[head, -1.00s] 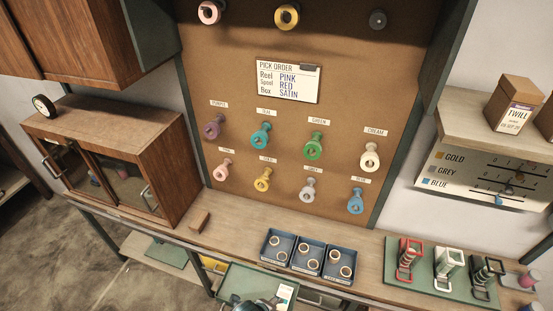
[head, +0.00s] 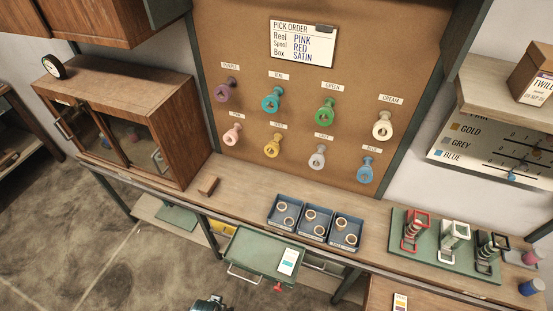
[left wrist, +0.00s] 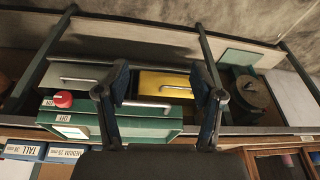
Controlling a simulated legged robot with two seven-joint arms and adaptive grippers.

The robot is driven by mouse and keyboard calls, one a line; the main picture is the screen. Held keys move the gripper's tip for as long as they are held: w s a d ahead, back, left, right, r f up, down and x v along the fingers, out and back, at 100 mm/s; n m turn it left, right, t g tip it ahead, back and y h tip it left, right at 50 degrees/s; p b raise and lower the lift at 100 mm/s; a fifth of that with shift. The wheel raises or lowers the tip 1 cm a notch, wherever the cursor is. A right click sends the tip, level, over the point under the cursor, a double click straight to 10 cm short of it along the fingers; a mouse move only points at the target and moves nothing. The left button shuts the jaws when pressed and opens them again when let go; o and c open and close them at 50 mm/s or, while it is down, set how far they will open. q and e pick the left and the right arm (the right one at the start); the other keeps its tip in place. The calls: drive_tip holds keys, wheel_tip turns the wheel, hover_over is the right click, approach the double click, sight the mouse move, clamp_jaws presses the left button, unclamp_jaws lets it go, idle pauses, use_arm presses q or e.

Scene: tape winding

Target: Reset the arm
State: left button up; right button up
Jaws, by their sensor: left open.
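My left gripper (left wrist: 160,80) is open in the left wrist view, with its two dark fingers apart and nothing between them. In the head view only a dark top part of it (head: 207,305) shows at the bottom edge, in front of and left of the green drawer unit (head: 250,250). In the wrist view the fingers overlap the green unit (left wrist: 150,126) and a yellow drawer front (left wrist: 165,85). My right gripper is not in view.
The bench (head: 240,200) holds blue trays (head: 313,235) with rings and a green board (head: 430,262) with three framed stands. A wooden cabinet (head: 150,90) stands at left. Pegboard reels (head: 272,98) hang behind. Open floor (head: 60,240) lies at lower left.

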use_arm(q)
drive_tip(key=s+f+g+b, duration=0.1)
drive_tip(key=s+f, duration=0.2)
drive_tip(key=f, duration=0.7)
drive_tip(key=s+f+b, duration=0.1)
drive_tip(key=s+f, duration=0.1)
drive_tip(key=f, duration=0.8)
drive_tip(key=s+a+f+b, duration=0.1)
drive_tip(key=s+f, duration=0.6)
drive_tip(key=s, duration=0.1)
drive_tip(key=s+a+f+g, duration=0.1)
drive_tip(key=s+a+f, duration=0.1)
drive_tip(key=s+f, duration=0.6)
drive_tip(key=shift+a+f+b, duration=0.2)
drive_tip(key=shift+a+b, duration=0.1)
drive_tip(key=shift+b, duration=0.1)
drive_tip(key=shift+m, duration=0.3)
